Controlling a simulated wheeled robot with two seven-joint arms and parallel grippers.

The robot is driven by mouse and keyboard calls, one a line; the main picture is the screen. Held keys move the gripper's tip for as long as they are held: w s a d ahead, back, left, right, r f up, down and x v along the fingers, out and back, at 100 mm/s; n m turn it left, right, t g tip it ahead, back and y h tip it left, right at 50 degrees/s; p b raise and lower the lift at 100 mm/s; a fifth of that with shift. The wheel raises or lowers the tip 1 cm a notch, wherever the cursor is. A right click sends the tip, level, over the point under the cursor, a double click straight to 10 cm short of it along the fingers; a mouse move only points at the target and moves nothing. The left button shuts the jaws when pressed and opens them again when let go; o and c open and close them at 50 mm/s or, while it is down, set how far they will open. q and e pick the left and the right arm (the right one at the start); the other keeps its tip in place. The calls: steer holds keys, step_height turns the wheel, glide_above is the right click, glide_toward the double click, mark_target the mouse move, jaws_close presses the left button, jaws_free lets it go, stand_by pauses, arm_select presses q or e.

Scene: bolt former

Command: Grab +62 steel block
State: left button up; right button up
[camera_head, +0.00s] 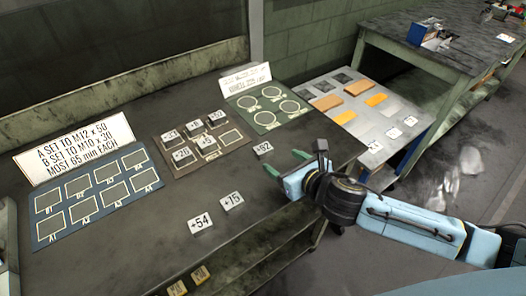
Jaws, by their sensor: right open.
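The +62 steel block (263,149) is a small block with a white numbered face. It stands by itself on the dark bench, right of the brown board and below the green board. My right gripper (299,163) has green fingertips and comes in from the right. It is open and empty, with its fingertips just right of the +62 block and apart from it in the picture. Its exact height over the bench is hard to tell. The +54 block (200,224) and the +15 block (231,202) stand nearer the front edge. My left gripper is not in view.
The brown board (165,146) holds several numbered blocks. A blue board (72,235) with outlined slots and a white sign (75,147) are at left. The green board (264,125) has circles. A grey tray (408,106) with orange pieces stands at right. Bench between is clear.

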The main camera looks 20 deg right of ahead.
mark_target(265, 150)
steer(key=x, duration=0.3)
steer(key=shift+s, duration=0.1)
steer(key=shift+w+a+f, duration=0.15)
steer(key=shift+w+f, duration=0.05)
steer(key=shift+w, duration=0.25)
steer(key=b+x, duration=0.1)
steer(key=x, duration=0.4)
steer(key=shift+a+b, duration=0.15)
steer(key=shift+b, duration=0.15)
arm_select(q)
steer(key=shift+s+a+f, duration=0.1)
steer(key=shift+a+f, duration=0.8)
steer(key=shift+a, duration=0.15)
arm_select(e)
steer(key=shift+r, duration=0.1)
steer(key=shift+c, duration=0.3)
steer(key=c, duration=1.2)
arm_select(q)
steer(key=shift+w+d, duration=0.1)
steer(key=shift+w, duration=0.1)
arm_select(e)
steer(key=shift+r, duration=0.1)
